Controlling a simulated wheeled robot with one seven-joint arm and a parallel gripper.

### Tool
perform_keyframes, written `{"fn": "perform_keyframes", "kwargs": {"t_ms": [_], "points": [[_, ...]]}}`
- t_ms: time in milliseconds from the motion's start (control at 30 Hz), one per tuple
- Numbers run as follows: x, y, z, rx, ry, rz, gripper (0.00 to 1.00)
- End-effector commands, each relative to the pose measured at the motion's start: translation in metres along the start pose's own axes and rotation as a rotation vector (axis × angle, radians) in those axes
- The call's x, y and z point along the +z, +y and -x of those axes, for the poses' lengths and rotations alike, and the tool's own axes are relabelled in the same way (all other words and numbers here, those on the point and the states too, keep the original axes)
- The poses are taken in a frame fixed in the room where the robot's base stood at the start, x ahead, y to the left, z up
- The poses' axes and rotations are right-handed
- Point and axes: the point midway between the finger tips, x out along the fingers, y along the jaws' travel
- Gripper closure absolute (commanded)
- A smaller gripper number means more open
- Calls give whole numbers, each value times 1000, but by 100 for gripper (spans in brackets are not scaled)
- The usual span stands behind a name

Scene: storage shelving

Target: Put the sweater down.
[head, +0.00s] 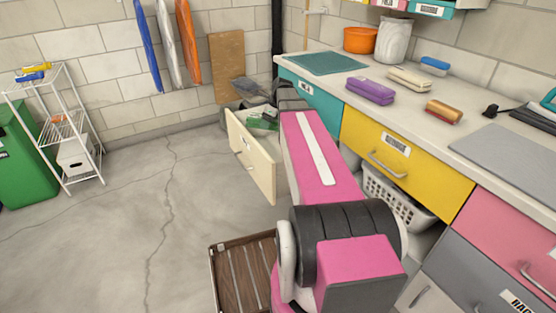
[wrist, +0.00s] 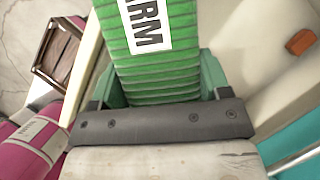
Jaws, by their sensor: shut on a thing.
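The sweater (wrist: 165,60) is a green, ribbed, folded bundle with a white label ending in "RM", in the wrist view. My gripper (wrist: 160,98) is shut on it; the fingertips are largely hidden by the sweater. In the head view the green of the sweater (head: 264,121) shows at the open cream drawer (head: 252,158), beyond my pink arm. The drawer's pale walls lie around the sweater in the wrist view. I cannot tell whether the sweater touches the drawer's floor.
A counter (head: 440,128) with a yellow drawer (head: 400,165) runs along the right. A wooden crate (head: 228,250) stands on the floor near my arm. A white wire rack (head: 62,125) and green bin (head: 25,165) are at left. The floor between is clear. An orange thing (wrist: 300,42) shows in the wrist view.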

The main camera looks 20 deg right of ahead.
Motion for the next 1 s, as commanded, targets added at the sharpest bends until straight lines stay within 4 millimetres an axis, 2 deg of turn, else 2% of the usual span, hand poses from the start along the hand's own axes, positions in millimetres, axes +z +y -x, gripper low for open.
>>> {"fn": "perform_keyframes", "kwargs": {"t_ms": [33, 200, 400, 667, 1000], "points": [[-10, -17, -16, -39, 2, -103, 66], [-41, -56, -64, -164, 3, -402, 66], [-68, -80, -101, -257, 2, -621, 66], [-81, -88, -121, -289, 3, -701, 66], [-100, -87, -168, -287, 3, -700, 66]]}}
